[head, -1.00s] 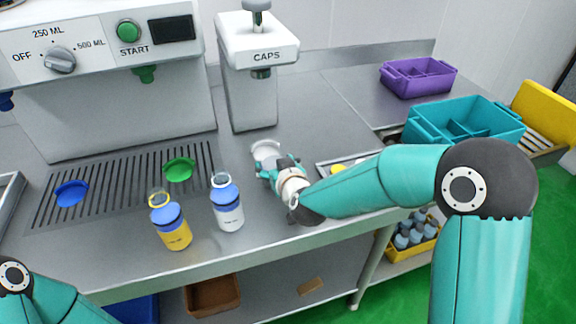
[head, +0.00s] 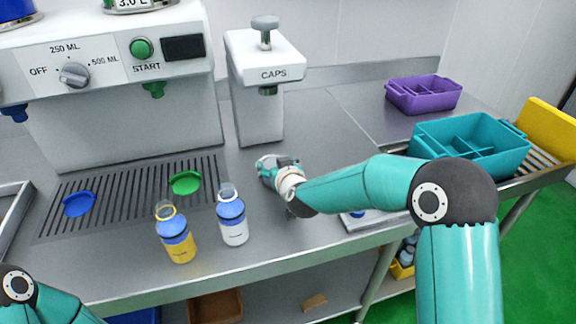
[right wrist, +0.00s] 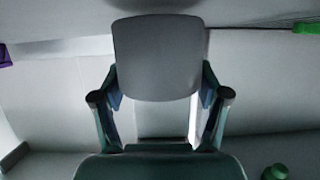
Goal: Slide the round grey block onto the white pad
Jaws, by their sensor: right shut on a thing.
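My right gripper (head: 268,165) is low over the counter in front of the CAPS station, and it also shows in the right wrist view (right wrist: 160,88). It is shut on a grey block (right wrist: 158,58) with rounded corners, held between its fingertips. The block is hidden or too small to make out in the head view. I cannot make out the white pad for certain in either view; the gripper covers the spot where a white disc lay earlier. My left gripper is out of view.
The CAPS station (head: 262,105) stands just behind the gripper. A yellow bottle (head: 178,240) and a white bottle (head: 233,225) stand to its left. Blue (head: 79,204) and green (head: 185,183) pieces lie on the drain grate. Teal (head: 470,150) and purple (head: 423,95) crates are at right.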

